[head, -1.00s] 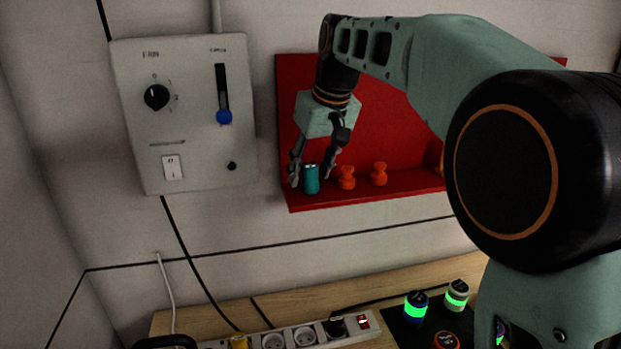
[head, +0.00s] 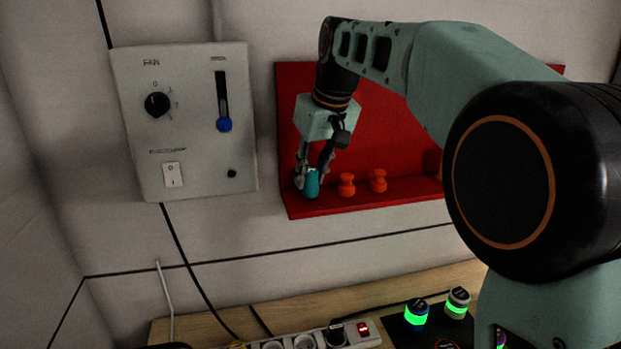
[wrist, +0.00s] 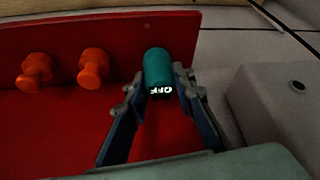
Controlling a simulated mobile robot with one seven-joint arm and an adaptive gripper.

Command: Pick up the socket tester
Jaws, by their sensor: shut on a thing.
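The socket tester seems to be the teal cylinder (head: 312,184) at the left end of the red shelf (head: 350,207). In the wrist view the teal cylinder (wrist: 158,68) shows lit white characters on its near end. My gripper (head: 310,178) reaches down from above and is shut on the teal cylinder, one finger on each side. In the wrist view my gripper (wrist: 160,85) has both fingertips against its sides. The cylinder is at the shelf's surface; I cannot tell whether it still touches it.
Two orange knob-shaped pieces (head: 346,184) (head: 378,181) stand on the shelf to the right. A grey control box (head: 185,120) is on the wall to the left. Below are a power strip (head: 320,340) and green-lit cylinders (head: 416,312) on a bench.

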